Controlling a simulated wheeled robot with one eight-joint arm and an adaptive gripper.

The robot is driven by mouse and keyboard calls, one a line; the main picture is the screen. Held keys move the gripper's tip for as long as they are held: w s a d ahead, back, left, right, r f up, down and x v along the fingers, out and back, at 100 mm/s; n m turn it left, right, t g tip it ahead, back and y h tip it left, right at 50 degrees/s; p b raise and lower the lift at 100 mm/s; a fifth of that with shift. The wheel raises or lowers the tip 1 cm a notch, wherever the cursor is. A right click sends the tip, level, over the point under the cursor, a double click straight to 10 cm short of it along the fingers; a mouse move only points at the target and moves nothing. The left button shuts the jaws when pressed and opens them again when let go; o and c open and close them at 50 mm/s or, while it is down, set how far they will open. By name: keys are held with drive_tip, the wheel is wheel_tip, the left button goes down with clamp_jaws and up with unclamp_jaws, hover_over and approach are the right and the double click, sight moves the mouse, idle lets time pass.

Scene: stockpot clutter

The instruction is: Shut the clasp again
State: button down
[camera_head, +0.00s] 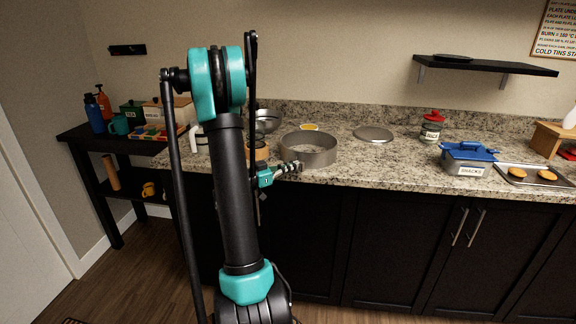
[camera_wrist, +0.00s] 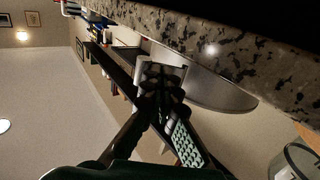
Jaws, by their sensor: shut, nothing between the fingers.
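A grey metal ring (camera_head: 322,158), like the wall of a cake tin, stands on the granite counter near its front edge. Its curved wall also shows in the wrist view (camera_wrist: 215,92). My gripper (camera_head: 297,166) is at the ring's front left side, low by the counter edge. In the wrist view my gripper (camera_wrist: 161,80) is shut, with nothing held, and its fingertips overlap the left end of the visible wall. A pale metal piece (camera_wrist: 171,60) shows behind the fingertips. I cannot tell whether it is the clasp, whether the clasp is open, or whether the fingers touch it.
A red-lidded jar (camera_head: 431,131), a blue-lidded box (camera_head: 468,158) and a tray (camera_head: 535,178) stand to the right. The counter (camera_head: 390,168) is clear right of the ring.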

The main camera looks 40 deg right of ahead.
idle(0.3)
drive_tip(key=w+a, duration=0.1)
drive_tip(key=a, duration=0.6)
drive_tip(key=shift+a, duration=0.25)
idle(0.5)
drive_tip(key=s+a+f+n+t+y, duration=0.2)
drive_tip(key=a+n+y, duration=0.4)
drive_tip(key=a, duration=0.5)
drive_tip(key=s+a+f+n+t+y, duration=0.3)
drive_tip(key=a+f+n+y, duration=0.3)
drive_tip(key=a, duration=0.5)
drive_tip(key=s+a+f+n+t+y, duration=0.2)
drive_tip(key=s+a+f+n+y, duration=0.2)
drive_tip(key=a+n, duration=0.4)
drive_tip(key=a+y, duration=0.1)
drive_tip(key=a, duration=0.3)
drive_tip(key=shift+s+f+y, duration=0.2)
drive_tip(key=shift+f+y, duration=0.05)
drive_tip(key=shift+y, duration=0.15)
drive_tip(key=shift+d, duration=0.1)
